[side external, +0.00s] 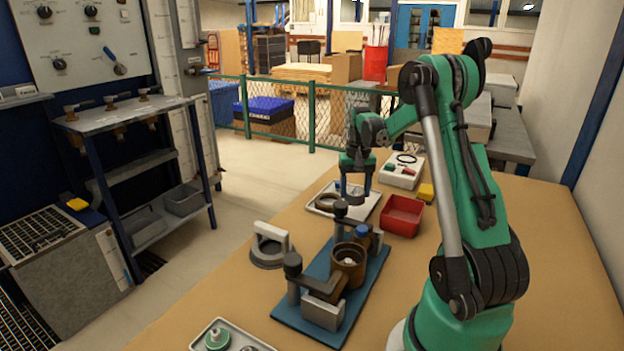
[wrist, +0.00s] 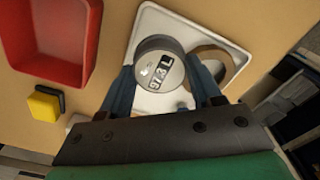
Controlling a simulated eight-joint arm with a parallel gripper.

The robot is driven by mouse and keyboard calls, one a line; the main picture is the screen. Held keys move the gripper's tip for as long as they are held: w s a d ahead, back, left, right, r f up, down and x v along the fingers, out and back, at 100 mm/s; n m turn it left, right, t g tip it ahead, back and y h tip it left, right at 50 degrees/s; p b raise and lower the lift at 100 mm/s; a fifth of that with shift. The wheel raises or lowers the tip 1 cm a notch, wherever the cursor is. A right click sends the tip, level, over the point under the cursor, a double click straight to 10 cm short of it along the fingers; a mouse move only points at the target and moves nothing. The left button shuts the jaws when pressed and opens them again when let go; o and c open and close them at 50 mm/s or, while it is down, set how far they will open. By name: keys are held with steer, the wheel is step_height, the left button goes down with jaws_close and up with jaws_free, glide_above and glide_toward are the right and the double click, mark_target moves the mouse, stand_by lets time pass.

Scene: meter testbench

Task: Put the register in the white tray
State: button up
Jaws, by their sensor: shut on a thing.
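The register (wrist: 158,68) is a round grey drum with a dark digit window on its face. In the wrist view it is between the two blue-grey fingers of my gripper (wrist: 163,86), which is shut on it. The white tray (wrist: 178,18) lies behind and below the register there, with a brown ring (wrist: 215,58) in it. In the side view my gripper (side external: 357,188) points down over the white tray (side external: 363,208). The register is hard to make out in that view, and its height above the tray is not clear.
A red bin (side external: 402,216) stands right of the tray, with a yellow block (side external: 426,192) behind it. A blue base plate (side external: 368,290) with a brown cup and brackets is nearer. A white-handled round part (side external: 270,245) stands left.

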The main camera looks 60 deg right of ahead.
mark_target(355, 191)
steer(key=shift+f, duration=1.8)
steer(key=shift+f, duration=0.1)
steer(key=o, duration=1.3)
step_height(355, 191, up, 12)
steer(key=shift+f, duration=0.1)
steer(key=a+n+t, duration=0.2)
steer(key=a+n, duration=0.1)
steer(key=a, duration=0.7)
steer(key=a+n+t, duration=0.2)
steer(key=a+n, duration=0.2)
steer(key=a, duration=0.6)
steer(key=w+a+n+t, duration=0.1)
steer(key=a+n+t, duration=0.2)
steer(key=a, duration=0.7)
steer(key=shift+a+r+n, duration=0.1)
steer(key=shift+r+n, duration=0.2)
steer(key=shift+n, duration=0.3)
